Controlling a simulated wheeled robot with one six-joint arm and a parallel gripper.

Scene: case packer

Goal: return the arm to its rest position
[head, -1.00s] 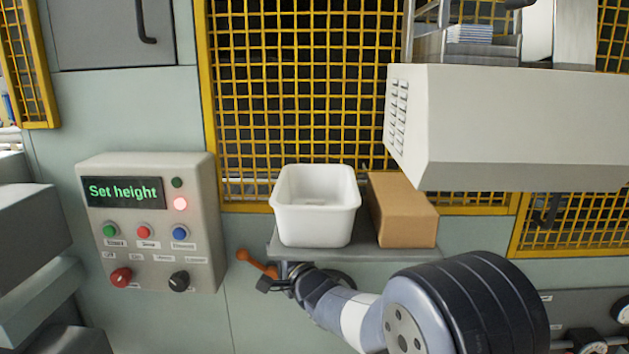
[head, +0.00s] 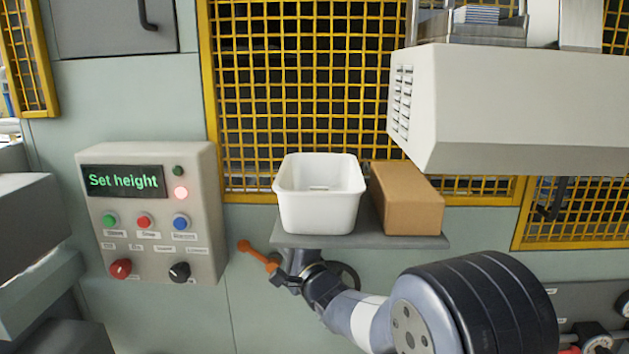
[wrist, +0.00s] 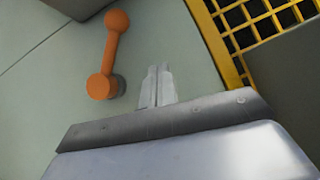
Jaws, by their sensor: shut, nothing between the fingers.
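My gripper (head: 282,279) is in the head view, just below the left end of the grey shelf and beside the orange crank handle (head: 257,255). In the wrist view its two slim fingers (wrist: 157,84) are together with nothing between them. There the orange handle (wrist: 110,55) stands left of the fingers, with a visible gap between them. My arm reaches in from the lower right of the head view, bent and low in front of the panel.
A white bin (head: 319,205) and a brown carton (head: 408,205) stand on the grey shelf (head: 300,241). A control box (head: 150,215) reading "Set height" is at left. A large pale housing (head: 510,105) overhangs at right. Yellow mesh guarding (head: 300,100) is behind.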

